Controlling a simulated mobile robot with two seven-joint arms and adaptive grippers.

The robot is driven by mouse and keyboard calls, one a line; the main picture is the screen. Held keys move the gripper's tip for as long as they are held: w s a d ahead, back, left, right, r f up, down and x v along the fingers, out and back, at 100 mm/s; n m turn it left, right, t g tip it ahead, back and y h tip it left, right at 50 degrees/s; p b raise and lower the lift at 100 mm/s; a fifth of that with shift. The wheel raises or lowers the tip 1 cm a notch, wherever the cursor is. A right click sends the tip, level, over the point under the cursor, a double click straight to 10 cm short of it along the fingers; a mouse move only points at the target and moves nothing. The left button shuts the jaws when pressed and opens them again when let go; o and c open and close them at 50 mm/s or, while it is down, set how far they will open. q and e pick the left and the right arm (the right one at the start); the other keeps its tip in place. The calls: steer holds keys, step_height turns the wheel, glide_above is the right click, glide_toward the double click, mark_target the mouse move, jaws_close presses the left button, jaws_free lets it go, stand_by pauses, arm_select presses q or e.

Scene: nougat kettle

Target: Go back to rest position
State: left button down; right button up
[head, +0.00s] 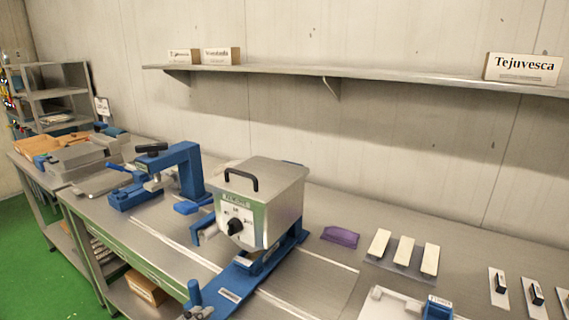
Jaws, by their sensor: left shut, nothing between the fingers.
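The kettle (252,208) is a steel box with a black lid handle, a black knob on its front and a blue stand, in the middle of the bench. My right gripper is not in view.
The steel bench (325,277) runs across the view. A blue press (185,172) stands left of the kettle. A purple pad (340,236), several pale bars (403,252) and a white board (388,304) lie to the right. A wall shelf (360,75) holds labelled boxes.

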arm_select(q)
steer(key=s+f+n+g+y+p, duration=0.2)
steer(key=s+f+n+g+y, duration=0.4)
steer(key=s+f+n, duration=1.1)
steer(key=s+f+y, duration=0.3)
steer(key=s+f, duration=0.6)
steer(key=s, duration=0.3)
steer(key=shift+d, duration=0.15)
steer(key=shift+s, duration=0.1)
